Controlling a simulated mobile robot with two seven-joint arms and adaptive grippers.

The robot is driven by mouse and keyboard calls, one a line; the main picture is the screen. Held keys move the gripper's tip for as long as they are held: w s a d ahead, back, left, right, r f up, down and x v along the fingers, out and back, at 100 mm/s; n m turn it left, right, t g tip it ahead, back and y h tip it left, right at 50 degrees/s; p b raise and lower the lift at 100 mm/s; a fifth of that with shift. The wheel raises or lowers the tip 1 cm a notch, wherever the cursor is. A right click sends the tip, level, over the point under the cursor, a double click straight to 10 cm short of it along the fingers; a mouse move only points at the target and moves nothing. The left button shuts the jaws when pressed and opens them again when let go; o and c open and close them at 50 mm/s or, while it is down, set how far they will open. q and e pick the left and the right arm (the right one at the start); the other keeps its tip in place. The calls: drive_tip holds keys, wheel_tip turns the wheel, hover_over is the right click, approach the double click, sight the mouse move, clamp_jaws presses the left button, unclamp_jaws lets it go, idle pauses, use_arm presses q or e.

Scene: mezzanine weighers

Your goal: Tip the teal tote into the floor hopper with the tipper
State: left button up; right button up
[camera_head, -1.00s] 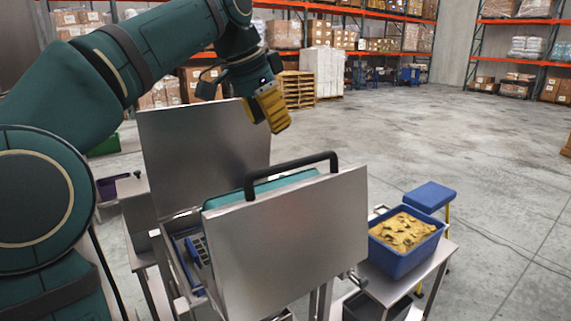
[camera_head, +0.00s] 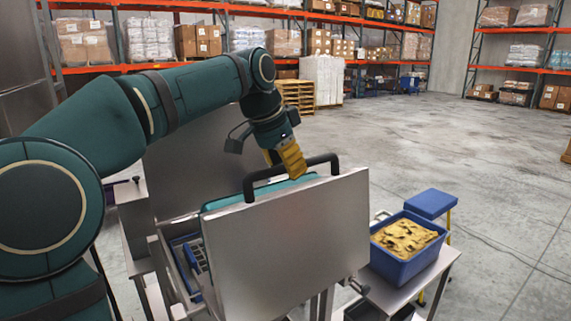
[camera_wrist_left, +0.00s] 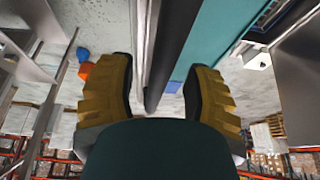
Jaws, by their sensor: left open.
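The teal tote (camera_head: 262,189) shows only as a strip behind the front steel panel of the tipper (camera_head: 300,245); most of it is hidden. A black handle (camera_head: 256,178) arches over the panel's top edge. My left gripper (camera_head: 291,165) is open at this handle, pointing down. In the left wrist view its two yellow fingers (camera_wrist_left: 160,75) stand either side of the dark handle bar (camera_wrist_left: 170,50), with gaps visible. The teal tote (camera_wrist_left: 228,35) lies right of the bar there. I cannot pick out the floor hopper for certain. My right gripper is not in view.
A blue bin of yellowish contents (camera_head: 398,266) stands on a steel bench at right, with a blue stool (camera_head: 430,203) behind it. A tall steel panel (camera_head: 195,165) stands behind the tipper.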

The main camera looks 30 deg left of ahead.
use_arm(q)
clamp_jaws()
drive_tip(key=shift+d, duration=0.1)
